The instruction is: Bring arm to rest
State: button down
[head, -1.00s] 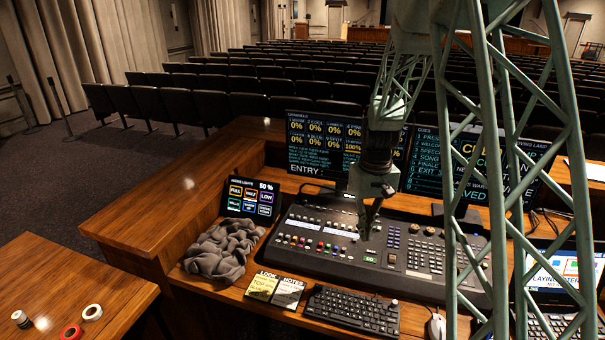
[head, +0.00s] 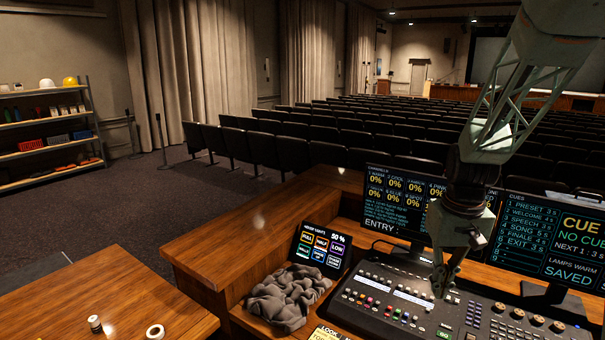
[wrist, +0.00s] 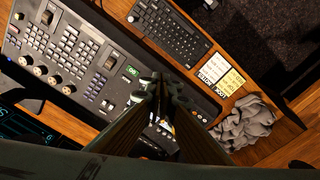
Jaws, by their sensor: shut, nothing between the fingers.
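My gripper (head: 441,284) hangs down over the lighting console (head: 400,310) in the head view, its fingers together and empty. In the wrist view my gripper (wrist: 158,88) shows shut at the picture's middle, above the same console (wrist: 75,50). From these views I cannot tell how far above the console the fingertips are. My arm reaches in from the upper right of the head view.
Monitors (head: 398,208) stand behind the console. A small touch panel (head: 320,248) and a crumpled grey cloth (head: 287,297) lie left of it. The keyboard (wrist: 172,30) and note cards (wrist: 222,75) show in the wrist view. Tape (head: 155,331) lies on the side table (head: 90,285).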

jog(key=s+a+r+t+b, duration=0.1)
jog(key=s+a+r, duration=0.3)
jog(key=s+r, duration=0.35)
jog(key=s+a+r+t+b, duration=0.1)
jog(key=s+a+r+b, duration=0.1)
jog(key=s+a+r, duration=0.5)
jog(key=s+a+r+t+b, duration=0.1)
jog(key=s+a+b, duration=0.1)
jog(key=s, duration=1.8)
jog(key=shift+s+a+n, duration=0.25)
jog(key=shift+a+n, duration=0.05)
dwell(0.8)
